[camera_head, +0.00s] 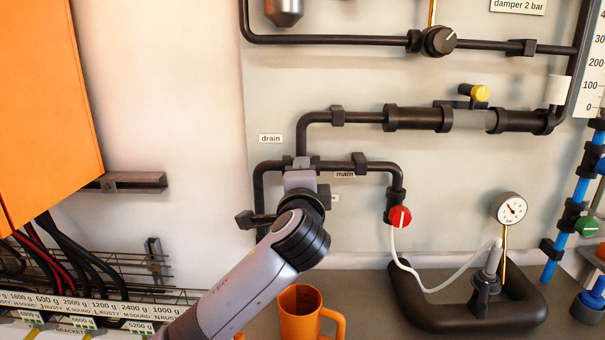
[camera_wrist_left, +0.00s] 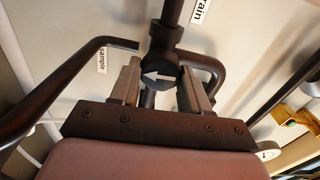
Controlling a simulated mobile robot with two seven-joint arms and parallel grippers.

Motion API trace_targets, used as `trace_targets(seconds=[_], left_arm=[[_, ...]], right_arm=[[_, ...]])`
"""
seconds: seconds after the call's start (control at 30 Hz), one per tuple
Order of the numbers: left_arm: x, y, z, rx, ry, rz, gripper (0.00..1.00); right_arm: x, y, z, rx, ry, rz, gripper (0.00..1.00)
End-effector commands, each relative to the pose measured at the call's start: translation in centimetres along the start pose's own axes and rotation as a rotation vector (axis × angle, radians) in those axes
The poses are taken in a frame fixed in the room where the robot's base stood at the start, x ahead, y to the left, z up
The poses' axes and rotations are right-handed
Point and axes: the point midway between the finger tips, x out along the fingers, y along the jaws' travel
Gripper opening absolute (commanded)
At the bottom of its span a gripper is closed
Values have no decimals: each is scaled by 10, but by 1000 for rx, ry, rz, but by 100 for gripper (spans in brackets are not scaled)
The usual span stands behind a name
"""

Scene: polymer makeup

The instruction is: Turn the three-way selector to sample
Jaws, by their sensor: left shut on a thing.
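The three-way selector (camera_wrist_left: 160,76) is a dark round knob with a white arrow on its face, at the junction of dark pipes. In the left wrist view it sits between the two fingers of my left gripper (camera_wrist_left: 161,88), which is shut on it. The arrow points left in that view, toward one finger. A "sample" label (camera_wrist_left: 102,60) is up and left of the knob, and a "drain" label (camera_wrist_left: 200,11) is at the top. In the head view my left gripper (camera_head: 301,164) covers the selector; the drain label (camera_head: 271,139) shows on its left.
A partly hidden "main" label (camera_head: 345,174) is right of the gripper. A red knob (camera_head: 399,217) hangs on the right pipe. An orange mug (camera_head: 300,314) stands on the bench below my arm. A pressure gauge (camera_head: 511,208) stands at right.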

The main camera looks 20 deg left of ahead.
Motion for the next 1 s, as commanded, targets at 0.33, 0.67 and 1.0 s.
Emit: trace_targets(seconds=[0.33,0.67,1.0], left_arm=[[0,1,0,58,1,1,16],[0,1,0,57,1,2,16],[0,1,0,56,0,1,70]], right_arm=[[0,0,-1,-1,1,0,43],[0,0,-1,-1,1,0,43],[0,0,-2,-1,2,0,43]])
